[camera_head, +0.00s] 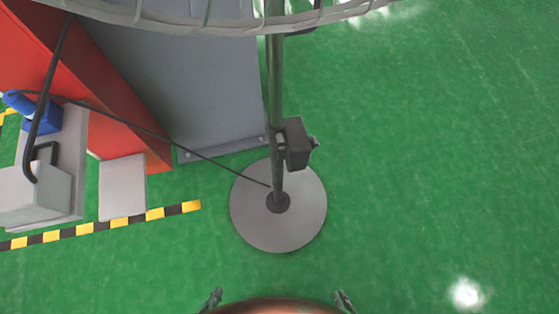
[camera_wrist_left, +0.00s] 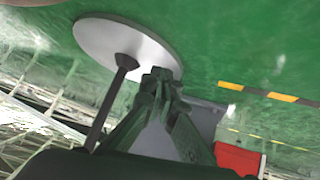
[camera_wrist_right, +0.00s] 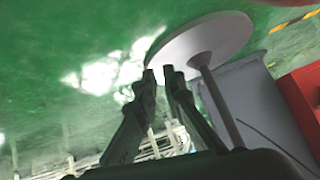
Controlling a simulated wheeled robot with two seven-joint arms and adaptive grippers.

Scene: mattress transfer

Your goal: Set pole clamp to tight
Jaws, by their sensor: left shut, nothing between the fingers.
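The pole (camera_head: 276,85) stands upright on a round grey base (camera_head: 300,225). A dark box-shaped clamp (camera_head: 297,143) sits on the pole's right side above the base, with a small knob on its right; I cannot tell its setting. My left gripper (camera_head: 213,298) is at the bottom edge of the head view, shut and empty, well apart from the clamp. Its fingertips meet in the left wrist view (camera_wrist_left: 159,75). My right gripper (camera_head: 344,298) is also at the bottom edge, away from the clamp. In the right wrist view its fingertips (camera_wrist_right: 159,75) show a narrow gap with nothing between.
A wire fan guard (camera_head: 215,25) crosses the top. A grey panel (camera_head: 205,90) and red cabinet (camera_head: 100,75) stand left of the pole. A black cable (camera_head: 205,158) runs to the pole's foot. Green floor (camera_head: 430,170) on the right is clear.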

